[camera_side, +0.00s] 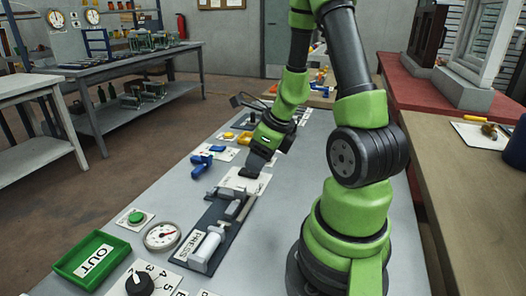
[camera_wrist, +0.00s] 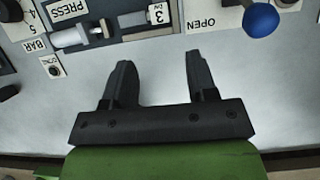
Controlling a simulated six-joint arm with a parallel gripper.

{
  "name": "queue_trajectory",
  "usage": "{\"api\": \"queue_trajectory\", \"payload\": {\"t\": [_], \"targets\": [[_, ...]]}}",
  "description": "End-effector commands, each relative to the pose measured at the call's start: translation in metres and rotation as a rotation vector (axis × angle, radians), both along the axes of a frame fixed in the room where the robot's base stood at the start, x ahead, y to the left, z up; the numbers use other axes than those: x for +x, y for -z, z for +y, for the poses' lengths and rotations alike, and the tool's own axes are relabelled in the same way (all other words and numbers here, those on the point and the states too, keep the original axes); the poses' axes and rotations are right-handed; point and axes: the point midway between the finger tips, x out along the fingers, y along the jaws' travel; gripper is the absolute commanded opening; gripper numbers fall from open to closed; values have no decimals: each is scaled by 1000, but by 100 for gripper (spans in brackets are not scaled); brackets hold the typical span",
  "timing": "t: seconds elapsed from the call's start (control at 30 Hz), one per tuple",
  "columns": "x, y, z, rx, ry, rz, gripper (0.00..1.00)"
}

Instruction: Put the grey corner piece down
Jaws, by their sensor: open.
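My gripper (camera_side: 254,170) is low over the far end of the press fixture in the side view. In the wrist view my gripper (camera_wrist: 158,75) has its two black fingers apart, with only bare grey bench between them. The press fixture (camera_side: 207,248), dark-based with light grey cylindrical parts and a PRESS label, lies along the bench. In the wrist view the fixture (camera_wrist: 130,20) is beyond the fingertips at the top.
A green OUT tray (camera_side: 64,268), a round gauge (camera_side: 162,236) and a green button (camera_side: 137,217) stand near the press. A blue knob (camera_wrist: 261,19) is at the wrist view's upper right.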

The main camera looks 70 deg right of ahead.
Motion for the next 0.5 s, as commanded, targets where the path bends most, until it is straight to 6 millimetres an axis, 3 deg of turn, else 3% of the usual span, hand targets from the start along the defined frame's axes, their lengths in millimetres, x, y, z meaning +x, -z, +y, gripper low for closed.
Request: {"api": "queue_trajectory", "payload": {"t": [0.33, 0.43, 0.5], "targets": [[-4, -16, 1, -17, -27, -4, 52], [9, -34, 13, -80, -191, -57, 52], [22, -57, 32, -165, -415, -123, 52]]}}
